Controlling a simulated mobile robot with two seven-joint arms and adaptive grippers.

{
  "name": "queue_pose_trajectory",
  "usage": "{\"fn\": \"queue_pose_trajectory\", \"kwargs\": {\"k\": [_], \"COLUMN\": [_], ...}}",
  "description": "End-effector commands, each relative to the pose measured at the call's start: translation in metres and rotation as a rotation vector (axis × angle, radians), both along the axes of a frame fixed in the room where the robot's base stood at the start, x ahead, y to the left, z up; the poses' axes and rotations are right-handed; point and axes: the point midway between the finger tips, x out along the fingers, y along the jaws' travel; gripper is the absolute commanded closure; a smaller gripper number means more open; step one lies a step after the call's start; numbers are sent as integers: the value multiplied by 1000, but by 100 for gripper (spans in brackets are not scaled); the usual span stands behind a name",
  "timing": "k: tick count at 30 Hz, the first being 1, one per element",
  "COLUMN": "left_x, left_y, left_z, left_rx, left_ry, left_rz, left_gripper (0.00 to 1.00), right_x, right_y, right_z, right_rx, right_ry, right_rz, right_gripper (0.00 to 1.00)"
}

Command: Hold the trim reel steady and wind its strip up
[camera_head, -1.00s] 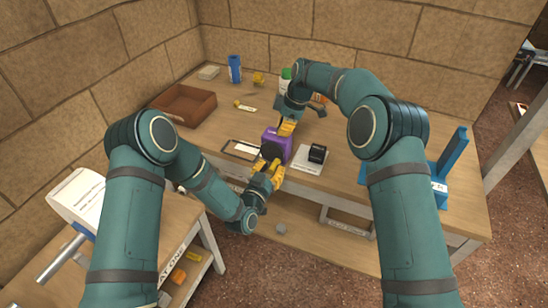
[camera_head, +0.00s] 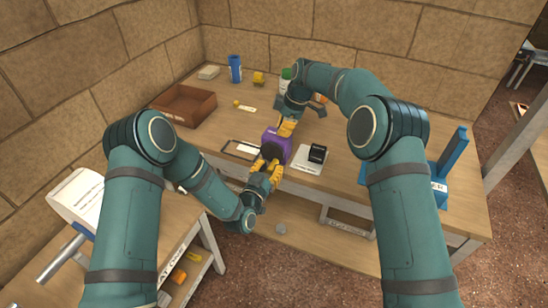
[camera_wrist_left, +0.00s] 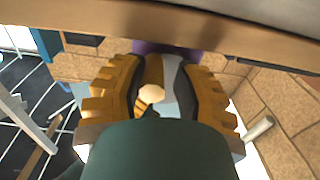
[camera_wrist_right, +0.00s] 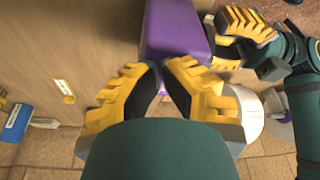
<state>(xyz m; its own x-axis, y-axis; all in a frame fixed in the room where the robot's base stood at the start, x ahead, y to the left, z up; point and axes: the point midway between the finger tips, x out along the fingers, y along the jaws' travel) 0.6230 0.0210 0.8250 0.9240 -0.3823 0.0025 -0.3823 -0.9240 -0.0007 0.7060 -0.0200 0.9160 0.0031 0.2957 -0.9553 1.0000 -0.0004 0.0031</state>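The purple trim reel (camera_head: 277,147) stands near the front edge of the wooden table; it fills the top of the right wrist view (camera_wrist_right: 176,30). My right gripper (camera_head: 287,128) comes from behind, its fingertips close together against the purple body, which shows between them. It looks shut on the reel. My left gripper (camera_head: 268,166) is at the front of the reel. In the left wrist view a cream round knob (camera_wrist_left: 152,94) lies between its fingers (camera_wrist_left: 157,80); whether they press on it is unclear. The strip is not clearly seen.
A black item (camera_head: 317,154) on a white card stands right of the reel. A brown tray (camera_head: 183,104), blue can (camera_head: 235,68) and green-capped bottle (camera_head: 286,74) stand further back. A blue stand (camera_head: 451,158) is at the right.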

Motion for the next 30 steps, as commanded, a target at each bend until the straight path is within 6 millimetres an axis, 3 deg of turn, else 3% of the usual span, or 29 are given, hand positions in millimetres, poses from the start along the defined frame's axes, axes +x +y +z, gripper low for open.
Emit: {"fn": "queue_pose_trajectory", "kwargs": {"k": [1, 30], "left_x": [0, 3], "left_y": [1, 8], "left_z": [-1, -2], "left_rx": [0, 0], "left_ry": [1, 0], "left_rz": [1, 1], "left_gripper": [71, 71], "right_x": [-2, -2], "right_y": [-1, -1], "right_z": [-8, -8], "right_rx": [-7, -7], "right_ry": [12, 12], "right_rz": [2, 2], "right_gripper": [100, 100]}}
